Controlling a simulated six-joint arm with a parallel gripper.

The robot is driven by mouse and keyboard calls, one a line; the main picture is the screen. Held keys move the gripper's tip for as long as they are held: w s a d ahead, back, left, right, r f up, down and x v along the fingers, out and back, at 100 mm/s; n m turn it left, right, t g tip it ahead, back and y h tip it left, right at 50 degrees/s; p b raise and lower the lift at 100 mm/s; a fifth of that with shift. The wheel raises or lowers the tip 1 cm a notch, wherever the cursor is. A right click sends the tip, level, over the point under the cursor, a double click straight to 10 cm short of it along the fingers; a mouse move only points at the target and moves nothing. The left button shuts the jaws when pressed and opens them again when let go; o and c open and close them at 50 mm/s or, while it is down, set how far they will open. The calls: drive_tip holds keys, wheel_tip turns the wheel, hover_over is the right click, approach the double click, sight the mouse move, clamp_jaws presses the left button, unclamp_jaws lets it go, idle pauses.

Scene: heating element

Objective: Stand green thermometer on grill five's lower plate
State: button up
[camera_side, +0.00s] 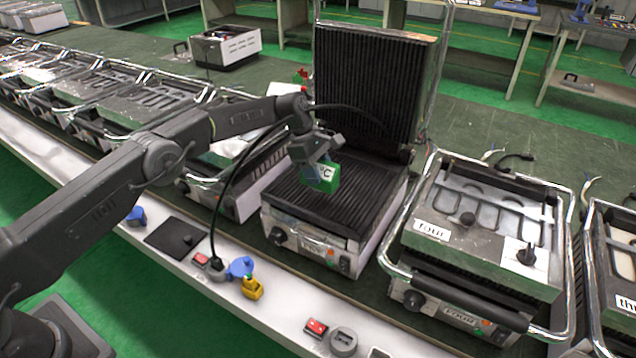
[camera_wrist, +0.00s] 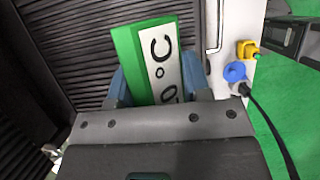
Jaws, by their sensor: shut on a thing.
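The green thermometer (camera_side: 331,177) is a green block with a white face marked °C. In the wrist view the thermometer (camera_wrist: 150,60) sits between the blue fingers of my gripper (camera_wrist: 160,88). The open grill's ribbed lower plate (camera_side: 368,190) is bare, and its ribbed upper plate (camera_side: 372,85) stands raised behind. I cannot tell whether the thermometer touches the plate. The label on this grill's front is too small to read surely.
A closed grill labelled four (camera_side: 480,240) stands to the right, and another closed grill (camera_side: 235,175) to the left. A blue plug (camera_side: 241,267) and a yellow plug (camera_side: 252,288) lie on the white front ledge (camera_side: 285,315). A black cable hangs near my arm.

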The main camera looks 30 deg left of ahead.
drive_tip(key=shift+f, duration=1.9)
drive_tip(key=shift+f, duration=0.15)
drive_tip(key=o, duration=1.1)
drive_tip(key=v, duration=1.2)
drive_tip(key=shift+a, duration=0.1)
